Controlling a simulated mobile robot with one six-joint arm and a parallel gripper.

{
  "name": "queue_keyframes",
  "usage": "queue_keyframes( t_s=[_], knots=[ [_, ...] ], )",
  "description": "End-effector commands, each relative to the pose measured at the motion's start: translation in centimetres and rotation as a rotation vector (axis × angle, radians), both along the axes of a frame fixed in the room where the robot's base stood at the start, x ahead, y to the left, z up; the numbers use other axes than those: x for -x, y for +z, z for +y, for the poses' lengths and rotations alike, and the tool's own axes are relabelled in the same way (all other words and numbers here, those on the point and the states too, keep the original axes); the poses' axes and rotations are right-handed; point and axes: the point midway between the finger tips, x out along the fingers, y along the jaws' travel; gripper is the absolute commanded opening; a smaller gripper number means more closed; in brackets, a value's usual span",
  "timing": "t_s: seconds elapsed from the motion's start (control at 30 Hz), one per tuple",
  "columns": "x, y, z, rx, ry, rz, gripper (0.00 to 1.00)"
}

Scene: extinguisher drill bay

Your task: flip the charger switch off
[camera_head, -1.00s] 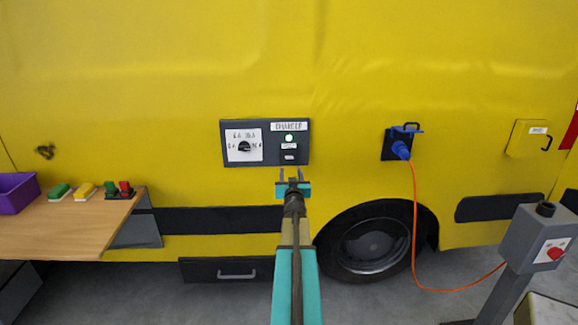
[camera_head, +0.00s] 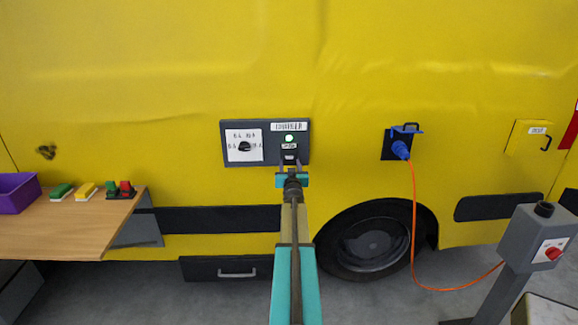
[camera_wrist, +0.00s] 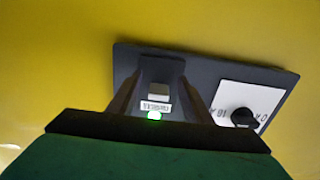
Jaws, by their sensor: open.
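The dark charger panel (camera_head: 265,157) is on the yellow vehicle side, and it also shows in the wrist view (camera_wrist: 210,68). Its small pale switch (camera_wrist: 158,90) sits beside a white label and a lit green lamp (camera_wrist: 154,115). The lamp also glows in the head view (camera_head: 289,138). My gripper (camera_head: 291,165) is open in front of the panel's lower right part and largely covers the switch there. In the wrist view, my gripper's fingers (camera_wrist: 160,86) stand on either side of the switch. I cannot tell whether they touch it.
A black rotary knob (camera_head: 245,147) is on the panel's white plate. A blue plug (camera_head: 401,149) with an orange cable is to the right. A wooden table (camera_head: 60,225) with buttons is at left, and a grey post box (camera_head: 532,235) at right.

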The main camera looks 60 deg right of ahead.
Motion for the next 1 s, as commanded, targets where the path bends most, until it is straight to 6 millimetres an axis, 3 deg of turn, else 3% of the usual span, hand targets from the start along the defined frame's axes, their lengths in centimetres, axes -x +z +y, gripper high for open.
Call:
queue_keyframes(
  t_s=[0.4,0.67,1.0],
  knots=[
    [-0.19,-0.02,-0.23,0.000,0.000,0.000,0.45],
    [-0.16,-0.01,-0.24,0.000,0.000,0.000,0.04],
    [-0.15,-0.35,-0.33,0.010,-0.001,-0.007,0.04]
  ],
)
